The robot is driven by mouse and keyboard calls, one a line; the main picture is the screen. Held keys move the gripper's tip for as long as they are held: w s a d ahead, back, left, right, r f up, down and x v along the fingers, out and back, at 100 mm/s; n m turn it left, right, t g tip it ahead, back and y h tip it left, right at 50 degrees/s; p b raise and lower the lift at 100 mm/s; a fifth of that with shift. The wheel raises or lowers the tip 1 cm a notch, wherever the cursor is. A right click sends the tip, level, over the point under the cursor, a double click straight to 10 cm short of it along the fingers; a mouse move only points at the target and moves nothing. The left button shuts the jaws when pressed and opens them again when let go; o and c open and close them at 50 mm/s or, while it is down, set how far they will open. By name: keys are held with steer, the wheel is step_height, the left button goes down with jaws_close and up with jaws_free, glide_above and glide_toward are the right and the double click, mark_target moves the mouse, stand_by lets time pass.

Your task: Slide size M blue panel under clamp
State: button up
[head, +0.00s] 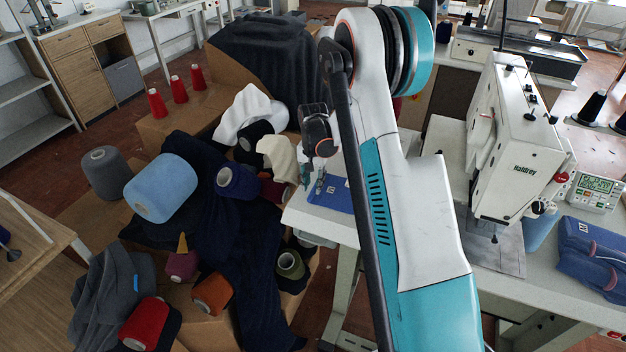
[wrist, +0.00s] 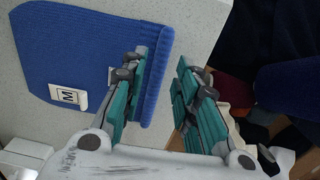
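The size M blue panel (head: 335,196) lies flat at the left end of the white sewing table. In the wrist view the panel (wrist: 70,55) shows a white M label (wrist: 68,97) and a ribbed edge along its right side. My gripper (wrist: 165,62) is open. Its left finger is over the panel beside the ribbed edge; its right finger is past that edge, over the gap beyond the table. In the head view my gripper (head: 311,180) is small and partly hidden by my arm. The machine's clamp area (head: 495,238) is at the right, above a metal plate.
The white sewing machine (head: 515,140) stands on the table. Folded blue pieces (head: 592,255) and a control box with a display (head: 594,190) are at its right. Yarn cones and dark cloth on cardboard boxes (head: 165,188) fill the floor area at left.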

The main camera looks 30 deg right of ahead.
steer(key=shift+f+b, duration=0.15)
steer(key=shift+b, duration=0.6)
steer(key=shift+f+b, duration=0.4)
steer(key=shift+f, duration=0.55)
stand_by(0.8)
jaws_close()
steer(key=shift+r, duration=0.15)
steer(key=shift+r+p, duration=1.15)
steer(key=shift+r, duration=1.3)
